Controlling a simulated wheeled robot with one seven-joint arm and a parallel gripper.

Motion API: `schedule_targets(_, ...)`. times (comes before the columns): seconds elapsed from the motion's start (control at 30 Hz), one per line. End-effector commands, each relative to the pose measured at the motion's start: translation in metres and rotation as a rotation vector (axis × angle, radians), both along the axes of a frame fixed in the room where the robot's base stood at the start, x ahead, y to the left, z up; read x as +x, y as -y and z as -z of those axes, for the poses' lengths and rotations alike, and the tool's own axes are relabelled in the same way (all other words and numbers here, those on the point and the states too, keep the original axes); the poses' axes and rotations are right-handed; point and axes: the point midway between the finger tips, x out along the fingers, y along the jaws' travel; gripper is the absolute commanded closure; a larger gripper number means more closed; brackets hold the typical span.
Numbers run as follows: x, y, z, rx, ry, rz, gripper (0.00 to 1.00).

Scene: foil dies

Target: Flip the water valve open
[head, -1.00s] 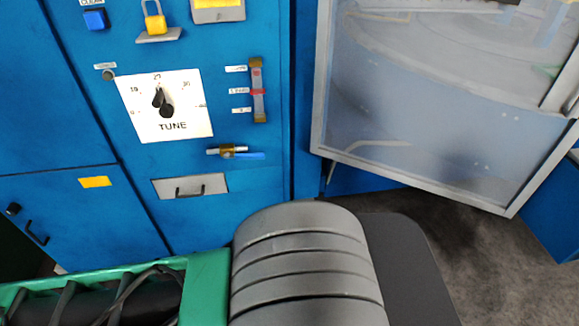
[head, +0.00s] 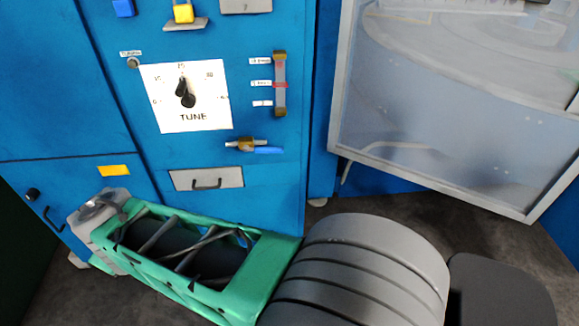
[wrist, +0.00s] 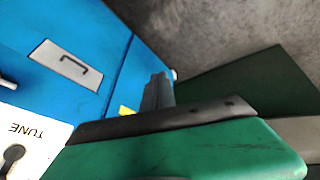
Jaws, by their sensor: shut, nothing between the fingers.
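The water valve (head: 245,145) is a small brass fitting on the blue cabinet front, below the TUNE dial. Its blue lever (head: 268,150) points right, roughly level, in line with the short pipe. In the wrist view, only a silvery end at the left edge may be part of the valve; the lever is not seen there. My gripper (wrist: 158,92) shows as narrow grey fingers, shut and empty, past the green housing. In the head view, the grey end of my green arm is at lower left, below and left of the valve and apart from it; the fingers cannot be made out.
The TUNE dial (head: 186,97) and a gauge tube (head: 280,84) are above the valve. A drawer plate with a handle (head: 207,179) is below it. A framed clear panel (head: 450,120) stands out at right. Grey floor (head: 420,215) shows below.

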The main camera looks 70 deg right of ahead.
Motion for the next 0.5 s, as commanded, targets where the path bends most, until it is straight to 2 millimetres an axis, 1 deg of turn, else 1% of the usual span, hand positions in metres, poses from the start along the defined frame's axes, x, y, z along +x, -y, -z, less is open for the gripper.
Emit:
schedule_targets(0.03,0.016,0.048,0.041,-0.109,0.04,0.01,1.0)
schedule_targets(0.07,0.024,0.082,0.054,-0.201,0.067,0.006,1.0)
schedule_targets(0.1,0.03,0.132,0.07,-0.347,0.088,-0.003,1.0)
schedule_targets(0.13,0.03,0.171,0.081,-0.468,0.086,-0.015,1.0)
schedule_targets(0.17,0.025,0.207,0.089,-0.595,0.072,-0.031,1.0)
schedule_targets(0.2,0.014,0.253,0.1,-0.767,0.028,-0.059,1.0)
schedule_targets(0.27,-0.013,0.313,0.113,-1.025,-0.087,-0.117,1.0)
schedule_targets(0.3,-0.035,0.346,0.121,-1.192,-0.195,-0.169,1.0)
schedule_targets(0.33,-0.052,0.366,0.127,-1.312,-0.289,-0.215,1.0)
schedule_targets(0.37,-0.069,0.381,0.132,-1.423,-0.392,-0.266,1.0)
schedule_targets(0.4,-0.091,0.396,0.14,-1.554,-0.536,-0.342,1.0)
schedule_targets(0.43,-0.105,0.403,0.146,-1.64,-0.644,-0.402,1.0)
schedule_targets(0.5,-0.13,0.408,0.159,-1.795,-0.877,-0.541,1.0)
